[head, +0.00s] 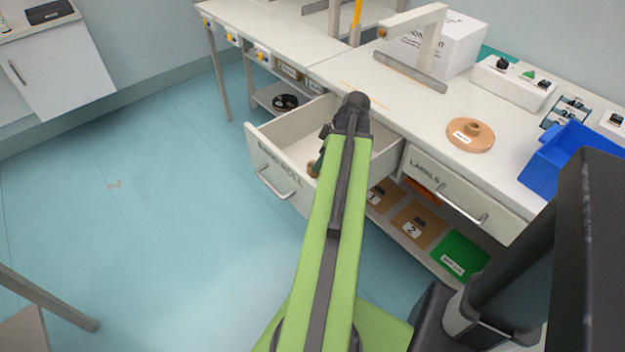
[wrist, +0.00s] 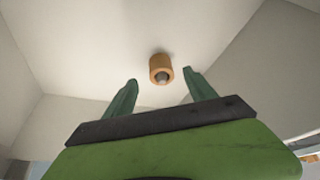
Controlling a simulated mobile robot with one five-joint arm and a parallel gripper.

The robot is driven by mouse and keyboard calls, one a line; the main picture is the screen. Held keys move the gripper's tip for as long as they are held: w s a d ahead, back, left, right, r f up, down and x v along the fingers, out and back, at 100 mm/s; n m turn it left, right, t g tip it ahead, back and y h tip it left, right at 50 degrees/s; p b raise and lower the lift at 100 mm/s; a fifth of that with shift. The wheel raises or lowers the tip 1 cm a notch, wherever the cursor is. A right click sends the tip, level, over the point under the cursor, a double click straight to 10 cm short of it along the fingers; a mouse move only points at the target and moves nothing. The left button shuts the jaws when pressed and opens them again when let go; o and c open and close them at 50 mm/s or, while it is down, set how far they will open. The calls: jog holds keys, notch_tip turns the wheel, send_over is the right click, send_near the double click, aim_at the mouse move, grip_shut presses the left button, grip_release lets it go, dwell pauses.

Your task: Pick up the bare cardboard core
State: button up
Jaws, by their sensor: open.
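The bare cardboard core (wrist: 161,66) is a short brown tube with a dark, partly grey hollow centre. In the wrist view it is in the white open drawer, ahead of and between my two green fingers. My gripper (wrist: 160,88) is open, with nothing between the fingers. The core appears beyond the fingertips, apart from both. In the head view my gripper (head: 319,160) reaches down into the open drawer (head: 262,150), mostly hidden behind my arm. A small brown piece of the core (head: 313,169) shows beside my arm there.
The drawer walls (wrist: 240,65) surround my gripper. A closed labels drawer (head: 460,195) is to the right. The floor at left is clear.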

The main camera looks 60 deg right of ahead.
jog(key=b+x, duration=0.4)
jog(key=x, duration=0.1)
jog(key=shift+w+a+f+b, duration=0.1)
jog(key=shift+f+b, duration=0.1)
jog(key=shift+b, duration=0.15)
jog(key=shift+r, duration=0.15)
jog(key=shift+c, duration=0.5)
jog(key=c, duration=1.3)
notch_tip(320, 180, up, 10)
jog(key=p, duration=1)
jog(key=shift+r+p, duration=0.15)
jog(key=shift+p, duration=0.15)
grip_shut()
